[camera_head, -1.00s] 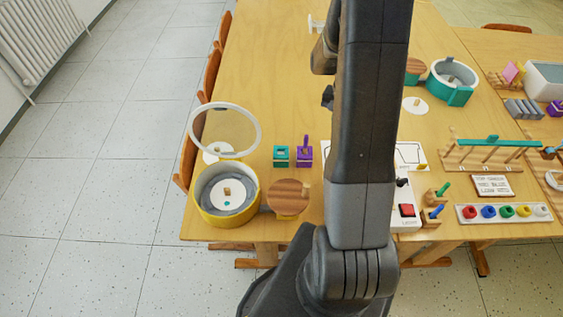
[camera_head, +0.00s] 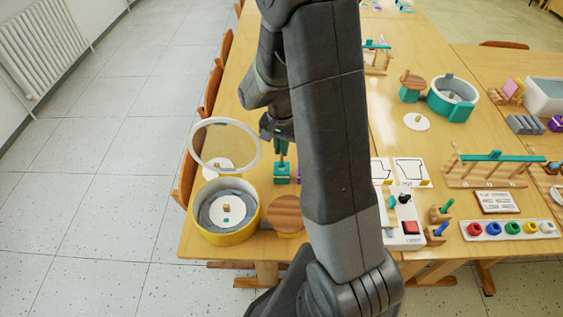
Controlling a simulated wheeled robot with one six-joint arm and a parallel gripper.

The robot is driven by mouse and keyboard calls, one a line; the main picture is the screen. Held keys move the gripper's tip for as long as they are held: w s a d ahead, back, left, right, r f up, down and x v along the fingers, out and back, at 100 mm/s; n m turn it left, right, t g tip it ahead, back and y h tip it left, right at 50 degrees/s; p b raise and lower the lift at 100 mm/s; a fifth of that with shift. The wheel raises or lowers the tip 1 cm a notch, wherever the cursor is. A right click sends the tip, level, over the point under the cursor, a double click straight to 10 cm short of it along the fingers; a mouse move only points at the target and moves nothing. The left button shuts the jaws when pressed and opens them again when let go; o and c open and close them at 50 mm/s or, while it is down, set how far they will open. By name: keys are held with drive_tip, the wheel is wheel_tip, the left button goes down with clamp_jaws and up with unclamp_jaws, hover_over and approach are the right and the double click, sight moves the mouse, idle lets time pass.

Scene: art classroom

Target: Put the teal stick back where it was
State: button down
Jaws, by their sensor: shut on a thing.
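My gripper (camera_head: 280,133) points down above the small teal block (camera_head: 282,179) at the left part of the table. It is shut on the teal stick (camera_head: 280,148), which shows as a short upright teal piece below the fingers. The stick's lower end is over or at the top of the teal block; I cannot tell whether it is in the hole. My arm hides part of the area to the right. Only a sliver of the purple block (camera_head: 298,172) shows beside the teal block.
A yellow-rimmed round tub (camera_head: 228,236) with a raised clear lid (camera_head: 225,146) stands left of the blocks. A round wooden disc (camera_head: 286,215) is in front. A white panel with a red button (camera_head: 410,228) and wooden blocks with sticks (camera_head: 440,213) lie right of my arm.

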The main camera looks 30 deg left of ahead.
sight(281, 159)
drive_tip(key=shift+f, duration=2.65)
drive_tip(key=shift+f, duration=0.1)
drive_tip(key=shift+f, duration=0.15)
drive_tip(key=c, duration=1.5)
unclamp_jaws()
wheel_tip(281, 159, up, 13)
drive_tip(key=shift+f, duration=0.2)
